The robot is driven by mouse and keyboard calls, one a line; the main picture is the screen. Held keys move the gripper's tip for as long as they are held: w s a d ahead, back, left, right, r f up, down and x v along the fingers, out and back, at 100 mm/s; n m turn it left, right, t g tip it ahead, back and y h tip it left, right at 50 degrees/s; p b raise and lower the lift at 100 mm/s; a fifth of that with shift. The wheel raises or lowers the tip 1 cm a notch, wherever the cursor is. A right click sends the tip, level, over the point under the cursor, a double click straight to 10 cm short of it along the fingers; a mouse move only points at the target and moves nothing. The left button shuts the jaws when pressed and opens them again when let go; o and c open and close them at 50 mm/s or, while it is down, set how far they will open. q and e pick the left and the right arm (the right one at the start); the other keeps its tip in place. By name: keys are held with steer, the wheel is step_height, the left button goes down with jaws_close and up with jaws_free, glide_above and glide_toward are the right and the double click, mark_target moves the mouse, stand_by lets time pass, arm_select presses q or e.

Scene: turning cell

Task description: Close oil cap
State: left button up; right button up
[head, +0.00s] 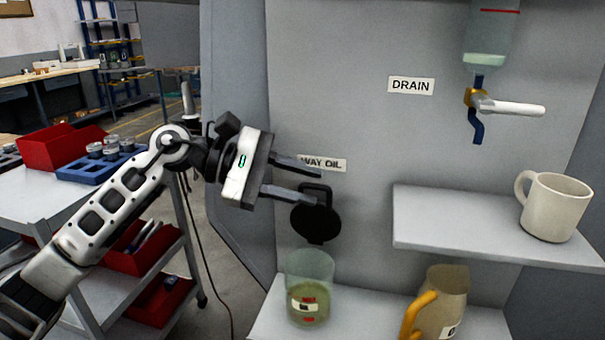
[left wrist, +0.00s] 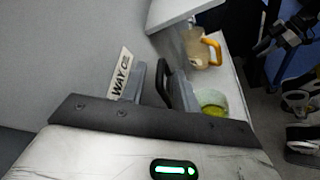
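The black oil cap (head: 316,222) is a round disc on the grey wall below the "WAY OIL" label (head: 324,163). A black loop stands up at its top, and this loop (left wrist: 162,82) also shows in the left wrist view. My left gripper (head: 319,187) is open at the loop. In the left wrist view its two fingers (left wrist: 160,88) lie on either side of the loop with gaps. I cannot tell whether either finger touches it. Dark and pale arm parts at the right of the left wrist view seem to be my right arm; its fingers are unclear.
A clear beaker (head: 310,280) with yellowish liquid stands on the lower shelf below the cap. An orange-handled jug (head: 440,300) stands right of it. A white mug (head: 553,208) sits on the upper shelf (head: 440,222). A drain valve (head: 478,100) is above.

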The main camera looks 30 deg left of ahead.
arm_select(q)
steer(key=shift+d, duration=0.2)
jaws_close()
steer(key=shift+f, duration=0.1)
stand_by(0.4)
